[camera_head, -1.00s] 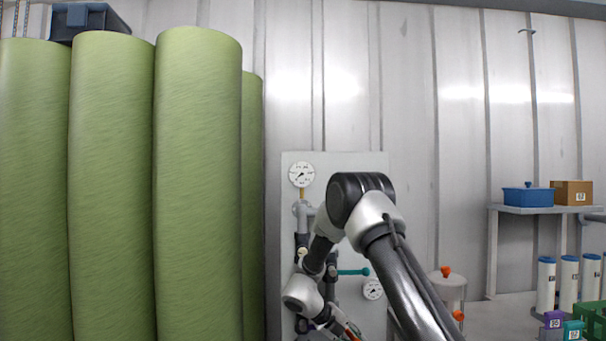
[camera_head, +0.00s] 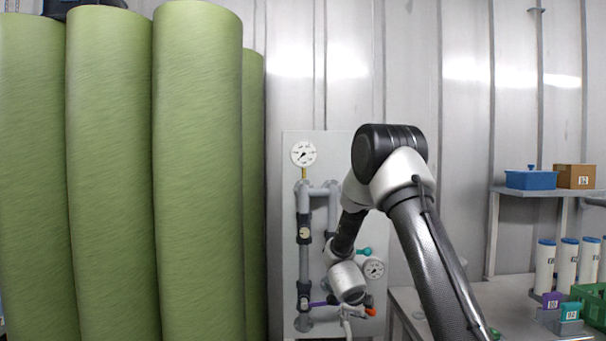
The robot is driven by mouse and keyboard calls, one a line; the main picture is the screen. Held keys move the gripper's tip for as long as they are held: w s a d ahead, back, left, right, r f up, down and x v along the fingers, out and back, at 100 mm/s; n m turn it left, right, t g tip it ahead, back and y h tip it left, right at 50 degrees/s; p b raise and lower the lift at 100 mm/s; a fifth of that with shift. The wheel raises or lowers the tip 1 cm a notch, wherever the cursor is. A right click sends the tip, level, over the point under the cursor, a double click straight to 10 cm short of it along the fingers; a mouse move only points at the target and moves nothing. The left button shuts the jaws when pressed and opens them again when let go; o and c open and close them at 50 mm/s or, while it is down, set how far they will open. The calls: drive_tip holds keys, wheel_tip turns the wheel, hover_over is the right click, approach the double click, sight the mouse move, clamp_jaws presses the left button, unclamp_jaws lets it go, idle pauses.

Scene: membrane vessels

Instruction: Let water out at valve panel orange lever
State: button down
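The grey valve panel (camera_head: 296,318) stands against the wall, partly behind my arm. It carries grey pipes and valves. An orange lever end (camera_head: 370,311) shows low on the panel, right beside the end of my arm; the rest of that lever is hidden or too small to make out. My gripper (camera_head: 367,299) points away from the camera at the orange end, mostly hidden behind my wrist. Whether it touches the lever, and whether its fingers are open, I cannot tell. A pale spout-like piece (camera_head: 346,324) hangs just below my wrist.
A purple lever (camera_head: 318,303) lies left of my wrist and a teal lever (camera_head: 364,251) above it. Gauges (camera_head: 303,153) (camera_head: 373,269) sit on the panel. Tall green cylinders (camera_head: 197,180) fill the left. A bench with white tubes (camera_head: 568,264) stands at right.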

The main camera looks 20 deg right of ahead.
drive_tip(key=n+y, duration=0.1)
drive_tip(key=n, duration=0.1)
drive_tip(key=w+d+n+t+y, duration=0.1)
drive_tip(key=n, duration=0.1)
drive_tip(key=n+t+y, duration=0.1)
drive_tip(key=y, duration=0.1)
drive_tip(key=shift+w+d+n, duration=0.3)
drive_tip(key=shift+d+n, duration=0.1)
drive_tip(key=c, duration=1.6)
unclamp_jaws()
drive_tip(key=shift+o, duration=0.9)
drive_tip(key=shift+d, duration=0.2)
drive_tip(key=shift+w+a, duration=0.1)
